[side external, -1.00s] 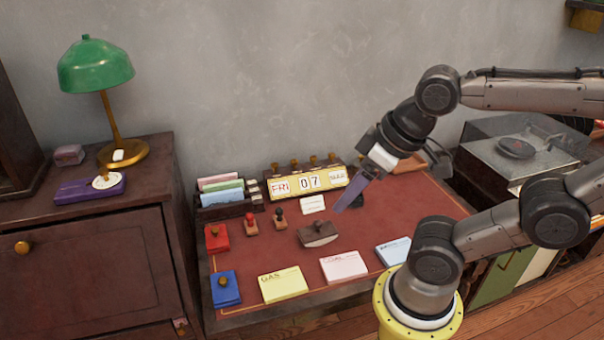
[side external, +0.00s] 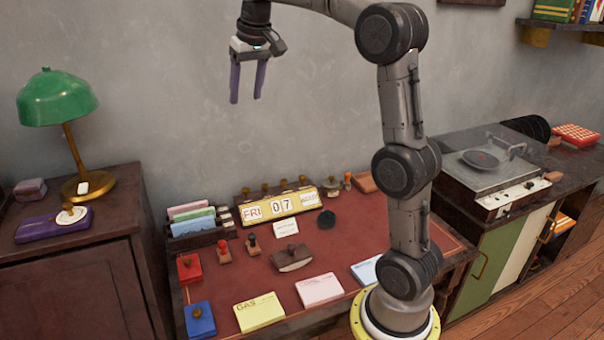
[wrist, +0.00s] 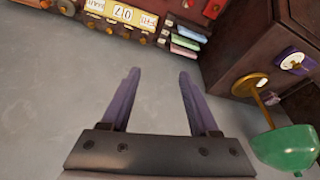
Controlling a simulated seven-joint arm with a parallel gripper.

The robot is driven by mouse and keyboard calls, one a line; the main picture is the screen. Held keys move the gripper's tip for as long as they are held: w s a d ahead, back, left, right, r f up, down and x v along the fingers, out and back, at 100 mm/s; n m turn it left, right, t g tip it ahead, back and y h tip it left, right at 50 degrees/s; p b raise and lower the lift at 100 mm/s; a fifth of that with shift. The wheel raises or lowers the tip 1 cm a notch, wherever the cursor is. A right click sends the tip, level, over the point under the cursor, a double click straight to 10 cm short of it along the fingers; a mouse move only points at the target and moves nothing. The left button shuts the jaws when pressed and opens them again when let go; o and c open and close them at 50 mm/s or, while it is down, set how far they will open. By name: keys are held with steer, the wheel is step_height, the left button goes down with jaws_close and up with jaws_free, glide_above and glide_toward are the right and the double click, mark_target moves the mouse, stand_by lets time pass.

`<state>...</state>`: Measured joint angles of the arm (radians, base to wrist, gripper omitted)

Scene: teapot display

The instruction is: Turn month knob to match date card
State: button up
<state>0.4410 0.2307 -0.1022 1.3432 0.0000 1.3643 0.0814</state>
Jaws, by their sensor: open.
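The yellow date calendar (side external: 280,206) stands at the back of the red desk, with FRI, 07 and a month panel (side external: 309,199) too small to read surely. Several brown knobs (side external: 284,185) line its top. A small white card (side external: 286,228) lies in front of it; its writing is not legible. My gripper (side external: 247,95) is open and empty, with purple fingers, high above the calendar against the wall. In the wrist view, my gripper (wrist: 160,75) is open, and the calendar (wrist: 122,16) appears upside down at the top edge.
Card holder (side external: 200,225) stands left of the calendar. Stamps (side external: 252,244), a blotter (side external: 291,258) and coloured pads (side external: 258,311) cover the desk. A green lamp (side external: 57,97) stands on the left cabinet; a record player (side external: 485,165) is at right. Space around my gripper is clear.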

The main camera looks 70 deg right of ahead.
steer(key=w+d+f+m+g, duration=0.1)
steer(key=w+d+f+m, duration=0.2)
steer(key=d, duration=0.6)
steer(key=m+g+y, duration=0.2)
glide_above(302, 176)
step_height(302, 176, down, 20)
step_height(302, 176, down, 13)
steer(key=shift+c, duration=0.4)
jaws_close()
